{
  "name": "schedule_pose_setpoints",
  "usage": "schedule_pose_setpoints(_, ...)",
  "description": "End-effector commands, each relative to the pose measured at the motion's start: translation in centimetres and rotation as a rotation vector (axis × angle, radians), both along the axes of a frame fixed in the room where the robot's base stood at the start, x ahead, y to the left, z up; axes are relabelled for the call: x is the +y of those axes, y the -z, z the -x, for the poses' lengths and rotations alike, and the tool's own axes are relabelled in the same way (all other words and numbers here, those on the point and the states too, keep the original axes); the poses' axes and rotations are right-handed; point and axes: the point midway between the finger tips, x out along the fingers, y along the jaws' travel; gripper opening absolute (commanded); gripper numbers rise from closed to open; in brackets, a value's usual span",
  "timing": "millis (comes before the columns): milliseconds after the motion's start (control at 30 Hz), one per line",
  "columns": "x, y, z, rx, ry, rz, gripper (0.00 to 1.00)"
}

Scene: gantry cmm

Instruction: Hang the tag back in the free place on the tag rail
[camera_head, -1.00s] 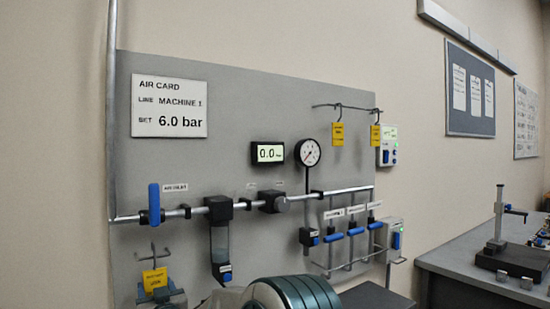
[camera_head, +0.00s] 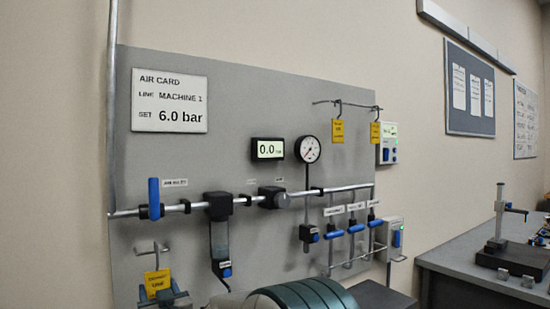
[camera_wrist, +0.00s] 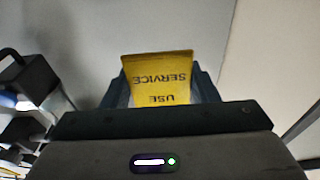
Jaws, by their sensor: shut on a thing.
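A yellow tag (camera_wrist: 157,68) is in my gripper (camera_wrist: 160,88) in the wrist view, with "SERVICE" and "USE" reading upside down. The gripper is shut on it. In the head view this tag (camera_head: 157,282) shows at the lower left, with a wire hook above it, low in front of the grey panel. The tag rail (camera_head: 322,104) is a thin bar at the panel's upper right. Two yellow tags hang from it, one near the middle (camera_head: 338,131) and one at the right end (camera_head: 375,133). The rail's left stretch is bare.
A horizontal pipe (camera_head: 345,189) crosses the panel between tag and rail. A blue-handled valve (camera_head: 154,197), a filter bowl (camera_head: 220,240) and a round gauge (camera_head: 308,149) stick out from it. A white box (camera_head: 387,144) sits beside the right-hand tag. A grey bench (camera_head: 450,265) stands right.

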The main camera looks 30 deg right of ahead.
Motion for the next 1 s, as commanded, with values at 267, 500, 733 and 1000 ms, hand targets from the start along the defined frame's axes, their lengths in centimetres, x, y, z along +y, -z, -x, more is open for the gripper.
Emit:
schedule_pose_setpoints(267, 0.0, 0.1, 2.0, 0.0, -0.001, 0.002, 0.39)
schedule_pose_setpoints(500, 0.0, 0.1, 3.7, 0.0, 0.0, 0.001, 0.39)
schedule_pose_setpoints(733, 0.0, 0.1, 5.2, 0.0, 0.0, 0.001, 0.39)
schedule_pose_setpoints(1000, 0.0, 0.0, 5.6, 0.001, 0.0, 0.0, 0.39)
